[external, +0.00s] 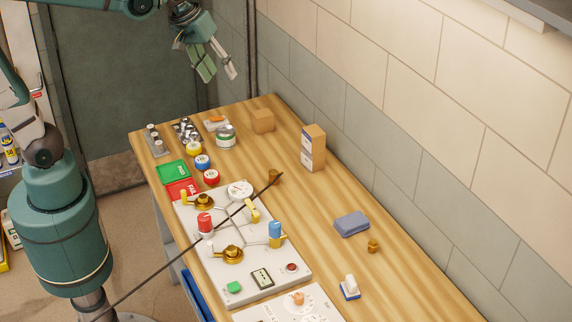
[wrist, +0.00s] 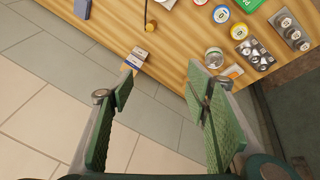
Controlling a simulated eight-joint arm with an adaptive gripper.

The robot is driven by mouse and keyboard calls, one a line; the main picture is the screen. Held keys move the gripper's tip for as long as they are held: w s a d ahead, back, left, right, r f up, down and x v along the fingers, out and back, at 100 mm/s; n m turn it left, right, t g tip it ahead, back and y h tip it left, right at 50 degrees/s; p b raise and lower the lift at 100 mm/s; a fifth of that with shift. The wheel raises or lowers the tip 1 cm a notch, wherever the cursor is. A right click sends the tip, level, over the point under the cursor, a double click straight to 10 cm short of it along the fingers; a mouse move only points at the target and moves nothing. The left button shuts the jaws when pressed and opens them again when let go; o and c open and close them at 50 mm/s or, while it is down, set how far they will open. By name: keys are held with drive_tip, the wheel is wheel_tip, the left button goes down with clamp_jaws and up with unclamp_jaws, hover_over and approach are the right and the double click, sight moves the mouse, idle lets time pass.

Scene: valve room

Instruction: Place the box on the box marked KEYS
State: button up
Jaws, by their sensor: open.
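A small plain cardboard box (external: 262,120) sits near the back edge of the wooden table, by the wall. A taller upright carton (external: 313,148) with a white and dark blue label stands nearer along the wall side; it also shows in the wrist view (wrist: 134,61). I cannot read KEYS on either box. My gripper (external: 220,75) is open and empty, raised above the far end of the table, up and left of the small box. In the wrist view my gripper (wrist: 160,84) has its fingers wide apart; the right finger seems to hide most of the small box.
A tin (external: 226,136), several coloured tape rolls (external: 202,162) and socket trays (external: 186,130) stand left of the small box. A valve panel (external: 262,283) fills the middle front. A blue sponge (external: 351,224) lies on the right. The tiled wall (external: 390,120) borders the table.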

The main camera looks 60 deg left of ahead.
drive_tip(key=s+a+f+m+t, duration=0.1)
drive_tip(key=s+f+m, duration=0.1)
drive_tip(key=s, duration=0.6)
drive_tip(key=s+a+f+m+t, duration=0.1)
drive_tip(key=s+m, duration=0.3)
drive_tip(key=s, duration=0.4)
drive_tip(key=shift+f+m+t+y, duration=0.3)
drive_tip(key=shift+f, duration=0.3)
